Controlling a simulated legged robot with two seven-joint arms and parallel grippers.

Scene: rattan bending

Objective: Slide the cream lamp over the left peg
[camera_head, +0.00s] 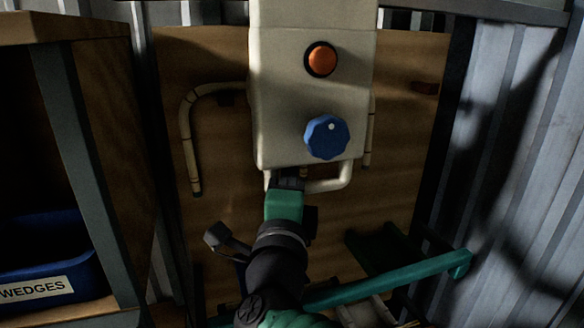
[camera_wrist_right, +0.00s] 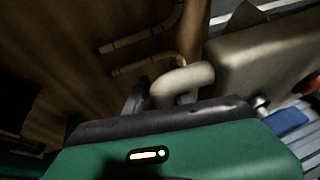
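The cream lamp (camera_head: 285,110) is a boxy cream body with an orange button (camera_head: 321,59), a blue knob (camera_head: 326,137) and a looped handle (camera_head: 342,180) at its lower end. It stands in front of the wooden board, its top cut off by the frame. My right gripper (camera_head: 287,181) is at the left part of the handle and appears shut on it. The wrist view shows the handle (camera_wrist_right: 182,82) between its dark fingers (camera_wrist_right: 150,110). My left gripper is not in view.
Bent rattan rods (camera_head: 187,130) show on the board (camera_head: 225,200) left of the lamp, another at its right edge (camera_head: 369,130). A teal bar (camera_head: 400,278) crosses low right. A shelf holds a blue "WEDGES" bin (camera_head: 45,245) at left.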

